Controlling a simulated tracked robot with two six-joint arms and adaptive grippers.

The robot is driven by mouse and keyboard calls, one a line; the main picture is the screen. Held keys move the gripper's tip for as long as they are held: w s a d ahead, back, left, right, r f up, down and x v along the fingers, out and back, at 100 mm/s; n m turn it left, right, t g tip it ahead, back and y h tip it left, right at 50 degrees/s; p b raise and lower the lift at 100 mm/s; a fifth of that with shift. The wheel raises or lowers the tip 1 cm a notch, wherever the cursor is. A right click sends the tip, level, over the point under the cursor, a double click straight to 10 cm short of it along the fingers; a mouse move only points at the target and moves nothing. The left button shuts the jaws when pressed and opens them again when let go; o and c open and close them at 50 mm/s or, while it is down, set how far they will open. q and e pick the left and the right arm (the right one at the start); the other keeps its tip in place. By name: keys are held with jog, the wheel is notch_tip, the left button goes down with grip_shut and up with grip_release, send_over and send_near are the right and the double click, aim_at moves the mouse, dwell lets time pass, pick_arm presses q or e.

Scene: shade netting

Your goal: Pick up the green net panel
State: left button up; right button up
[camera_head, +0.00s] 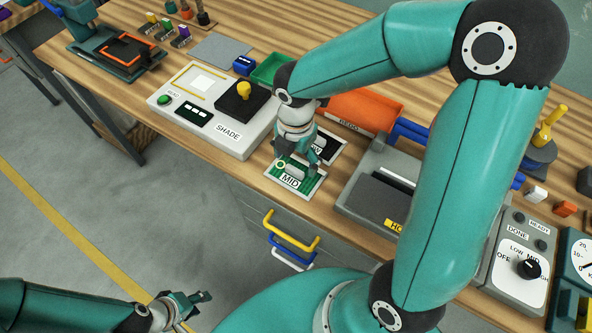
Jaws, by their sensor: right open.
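The green net panel (309,185) lies on the wooden bench near its front edge. It has a pale border, a label reading MID and a light grip bar on top. My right gripper (296,166) is open, pointing down over the far part of the panel with its fingers close to the grip bar. It hides part of the panel, and I cannot tell whether the fingers touch it. My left gripper (196,303) is low at the front left, over the floor and away from the bench. Its jaw opening is unclear.
The SHADE tester (222,136) stands left of the panel. A dark labelled panel (329,147) lies just behind it. An orange REDO tray (365,108) and a grey HO-labelled unit (375,205) are to the right. Coloured handles (291,234) stick out from the drawer below.

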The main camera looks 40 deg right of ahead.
aim_at(295, 168)
notch_tip(295, 168, down, 4)
jog(key=shift+w+f, duration=0.1)
jog(key=c, duration=1.2)
jog(key=shift+r, duration=0.2)
jog(key=shift+c, duration=0.2)
